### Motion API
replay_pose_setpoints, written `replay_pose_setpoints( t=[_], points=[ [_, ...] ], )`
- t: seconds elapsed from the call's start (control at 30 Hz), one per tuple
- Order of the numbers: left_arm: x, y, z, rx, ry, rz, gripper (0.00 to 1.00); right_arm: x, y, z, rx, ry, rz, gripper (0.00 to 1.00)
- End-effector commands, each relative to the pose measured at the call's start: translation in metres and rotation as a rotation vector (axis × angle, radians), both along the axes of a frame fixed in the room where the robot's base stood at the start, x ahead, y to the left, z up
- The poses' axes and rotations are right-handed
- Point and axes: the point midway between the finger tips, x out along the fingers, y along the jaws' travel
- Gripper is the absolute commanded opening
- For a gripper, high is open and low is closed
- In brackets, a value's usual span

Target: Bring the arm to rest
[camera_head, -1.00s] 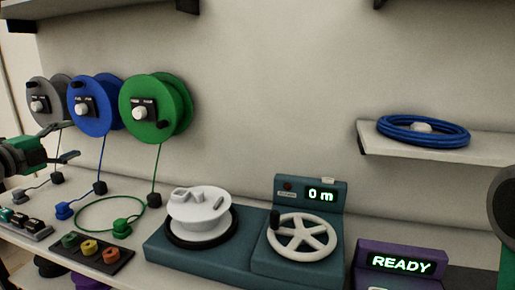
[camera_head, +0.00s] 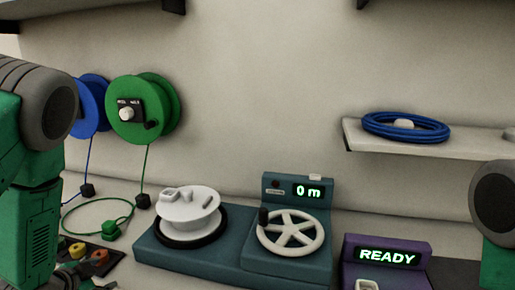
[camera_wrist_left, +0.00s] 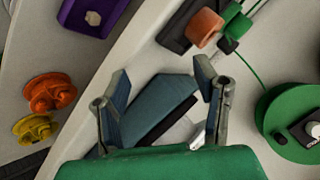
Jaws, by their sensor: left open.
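My left arm stands in the left foreground of the head view, its forearm hanging down. Only a bit of my left gripper (camera_head: 78,279) shows at the bottom edge there. In the left wrist view the left gripper (camera_wrist_left: 161,74) is open, its two fingers apart with nothing held between them. Behind the fingers lies a teal surface (camera_wrist_left: 160,100), with the pale bench around it. A link of my right arm is at the right edge of the head view, and its gripper is out of view.
A green reel (camera_head: 130,112) and a partly hidden blue reel (camera_head: 92,104) hang on the wall. A teal unit with a white spool (camera_head: 188,212) and handwheel (camera_head: 290,233) stands on the bench. A purple READY box (camera_head: 387,257) is right of it. A shelf holds a blue coil (camera_head: 405,127).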

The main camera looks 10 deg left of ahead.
Motion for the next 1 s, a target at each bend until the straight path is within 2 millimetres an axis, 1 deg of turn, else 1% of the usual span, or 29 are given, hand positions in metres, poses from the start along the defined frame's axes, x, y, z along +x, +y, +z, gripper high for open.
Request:
replay_pose_setpoints(
  t=[0.03, 0.07, 0.1, 0.17, 0.2, 0.27, 0.3, 0.37, 0.4, 0.5, 0.57, 0.63, 0.7, 0.77, 1.0],
  points=[
    [-0.023, -0.016, -0.027, -0.060, 0.078, 0.049, 0.56, 0.000, 0.000, 0.000, 0.000, 0.000, 0.000, 0.40],
    [-0.035, -0.025, -0.041, -0.093, 0.120, 0.081, 0.56, 0.000, 0.000, 0.000, 0.000, 0.000, 0.000, 0.40],
    [-0.053, -0.037, -0.058, -0.137, 0.179, 0.124, 0.56, 0.000, 0.000, 0.000, 0.000, 0.000, 0.000, 0.40],
    [-0.083, -0.055, -0.083, -0.197, 0.269, 0.193, 0.56, 0.000, 0.000, 0.000, 0.000, 0.000, 0.000, 0.40],
    [-0.105, -0.068, -0.097, -0.235, 0.331, 0.241, 0.56, 0.000, 0.000, 0.000, 0.000, 0.000, 0.000, 0.40],
    [-0.140, -0.088, -0.117, -0.287, 0.430, 0.315, 0.56, 0.000, 0.000, 0.000, 0.000, 0.000, 0.000, 0.40],
    [-0.164, -0.102, -0.128, -0.320, 0.497, 0.367, 0.56, 0.000, 0.000, 0.000, 0.000, 0.000, 0.000, 0.40],
    [-0.201, -0.121, -0.140, -0.358, 0.594, 0.442, 0.56, 0.000, 0.000, 0.000, 0.000, 0.000, 0.000, 0.40],
    [-0.224, -0.133, -0.146, -0.379, 0.654, 0.490, 0.56, 0.000, 0.000, 0.000, 0.000, 0.000, 0.000, 0.40],
    [-0.273, -0.158, -0.152, -0.414, 0.782, 0.594, 0.56, 0.000, 0.000, 0.000, 0.000, 0.000, 0.000, 0.40],
    [-0.296, -0.169, -0.153, -0.425, 0.841, 0.644, 0.56, 0.000, 0.000, 0.000, 0.000, 0.000, 0.000, 0.40],
    [-0.281, -0.174, -0.150, -0.408, 0.813, 0.598, 0.56, 0.000, 0.000, 0.000, 0.000, 0.000, 0.000, 0.40],
    [-0.274, -0.176, -0.148, -0.395, 0.799, 0.568, 0.56, 0.000, 0.000, 0.000, 0.000, 0.000, 0.000, 0.40],
    [-0.271, -0.178, -0.148, -0.389, 0.794, 0.555, 0.56, 0.000, 0.000, 0.000, 0.000, 0.000, 0.000, 0.40],
    [-0.271, -0.178, -0.148, -0.389, 0.794, 0.555, 0.56, 0.000, 0.000, 0.000, 0.000, 0.000, 0.000, 0.40]
  ],
)
